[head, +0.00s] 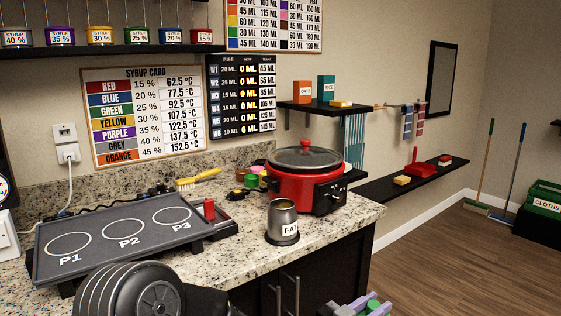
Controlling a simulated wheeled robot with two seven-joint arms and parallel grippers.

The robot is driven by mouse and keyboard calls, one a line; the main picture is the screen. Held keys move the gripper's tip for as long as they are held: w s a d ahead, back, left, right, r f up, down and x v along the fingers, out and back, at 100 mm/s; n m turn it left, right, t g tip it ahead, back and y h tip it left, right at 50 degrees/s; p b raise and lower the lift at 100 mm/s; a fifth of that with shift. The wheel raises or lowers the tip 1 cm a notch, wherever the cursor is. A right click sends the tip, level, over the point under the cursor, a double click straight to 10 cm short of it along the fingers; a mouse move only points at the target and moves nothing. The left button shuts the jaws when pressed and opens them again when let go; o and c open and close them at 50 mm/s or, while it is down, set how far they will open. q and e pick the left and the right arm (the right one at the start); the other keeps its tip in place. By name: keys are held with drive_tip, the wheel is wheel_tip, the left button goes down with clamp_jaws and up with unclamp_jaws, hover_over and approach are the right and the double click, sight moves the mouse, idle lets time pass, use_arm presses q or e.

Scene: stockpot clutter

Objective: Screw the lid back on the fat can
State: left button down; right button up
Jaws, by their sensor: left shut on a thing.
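The fat can (283,218) is a grey metal can labelled "FAT", standing upright near the counter's front edge. Its mouth looks open and dark, and a dark round base (282,238) shows under it. I cannot make out its lid. My left arm comes in at the lower left. At the bottom edge, right of the cabinet doors, what looks like my left gripper (360,306) shows pale lavender parts around a small green thing (373,306). It is largely cut off, below and right of the can. My right gripper is not in view.
A red stockpot (300,188) with a glass lid stands right behind the can. A dark heating plate (120,238) marked P1 to P3 fills the left counter, with a red item (209,209) beside it. A yellow brush (198,179) lies behind. Bare counter (235,250) lies left of the can.

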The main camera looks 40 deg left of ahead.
use_arm(q)
drive_tip(key=shift+n+y, duration=0.4)
drive_tip(key=shift+y, duration=0.2)
drive_tip(key=a+r+p, duration=0.1)
drive_tip(key=r, duration=0.1)
drive_tip(key=w+a+r+p, duration=0.1)
drive_tip(key=r, duration=0.1)
drive_tip(key=a+r+p, duration=0.1)
drive_tip(key=p, duration=0.1)
drive_tip(key=shift+w+a+r, duration=0.2)
drive_tip(key=shift+a+r, duration=0.05)
drive_tip(key=shift+r, duration=0.15)
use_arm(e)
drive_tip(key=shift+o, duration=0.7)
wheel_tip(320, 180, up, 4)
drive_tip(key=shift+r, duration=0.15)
use_arm(q)
drive_tip(key=w+a+r+n+y+p, duration=0.2)
drive_tip(key=a+r+y+p, duration=0.3)
drive_tip(key=a+r, duration=0.5)
drive_tip(key=w+a+r+n+y+p, duration=0.2)
drive_tip(key=a+r+n+y+p, duration=0.2)
drive_tip(key=a+r, duration=0.6)
drive_tip(key=a, duration=0.6)
drive_tip(key=shift+w+r+y+p, duration=0.3)
drive_tip(key=shift+w+y+p, duration=0.05)
drive_tip(key=shift+w+y, duration=0.05)
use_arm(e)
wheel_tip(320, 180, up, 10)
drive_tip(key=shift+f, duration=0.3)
